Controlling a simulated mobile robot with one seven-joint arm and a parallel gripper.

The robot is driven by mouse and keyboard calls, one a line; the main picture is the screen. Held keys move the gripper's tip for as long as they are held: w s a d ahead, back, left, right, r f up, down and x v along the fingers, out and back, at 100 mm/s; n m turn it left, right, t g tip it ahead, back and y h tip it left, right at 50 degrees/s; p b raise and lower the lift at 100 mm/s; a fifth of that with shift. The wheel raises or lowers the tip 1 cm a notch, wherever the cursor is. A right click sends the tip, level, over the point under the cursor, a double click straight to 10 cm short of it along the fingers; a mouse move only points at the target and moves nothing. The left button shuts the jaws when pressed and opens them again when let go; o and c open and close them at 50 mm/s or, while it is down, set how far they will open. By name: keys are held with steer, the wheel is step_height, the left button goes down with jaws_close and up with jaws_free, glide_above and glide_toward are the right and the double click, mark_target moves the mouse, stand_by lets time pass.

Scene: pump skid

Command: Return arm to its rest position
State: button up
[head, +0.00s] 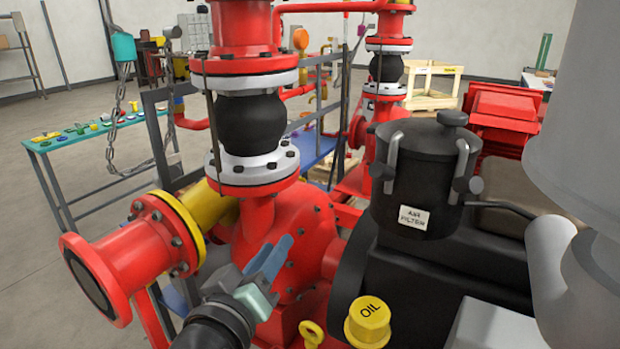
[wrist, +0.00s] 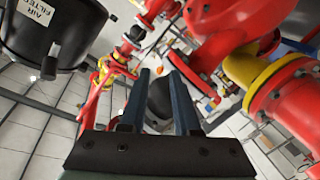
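My gripper (head: 276,245) is in the lower middle of the head view, in front of the red pump casing (head: 300,225). Its two blue-grey fingers point up and to the right. In the wrist view my gripper (wrist: 158,72) shows its fingers apart, with a gap between them. A dark rounded shape (wrist: 160,98) shows through the gap; I cannot tell its distance, and nothing is clearly held. My forearm comes in from the bottom edge of the head view.
A red flanged pipe (head: 135,255) is left of my gripper. A black air filter (head: 425,175) and a yellow oil cap (head: 368,322) are to the right. A black rubber joint (head: 252,122) stands above. A chain (head: 125,120) hangs at left near a green table (head: 85,135).

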step_height(320, 180, up, 14)
steer(key=s+d+m+t+y, duration=0.2)
steer(key=t, duration=0.2)
steer(key=s+d+r+m+t+y, duration=0.15)
steer(key=s+r+t, duration=0.35)
steer(key=r, duration=0.5)
steer(key=s+d+r+m+t+y, duration=0.1)
steer(key=s+d+r+t, duration=0.1)
steer(key=s+r, duration=0.7)
step_height(320, 180, down, 49)
steer(key=w+b, duration=0.1)
steer(key=b, duration=4.7)
steer(key=shift+w+b, duration=0.15)
steer(key=shift+b, duration=0.25)
steer(key=shift+n, duration=0.25)
step_height(320, 180, up, 50)
steer(key=p, duration=4.9)
steer(key=shift+f+p, duration=0.2)
steer(key=shift+p, duration=0.1)
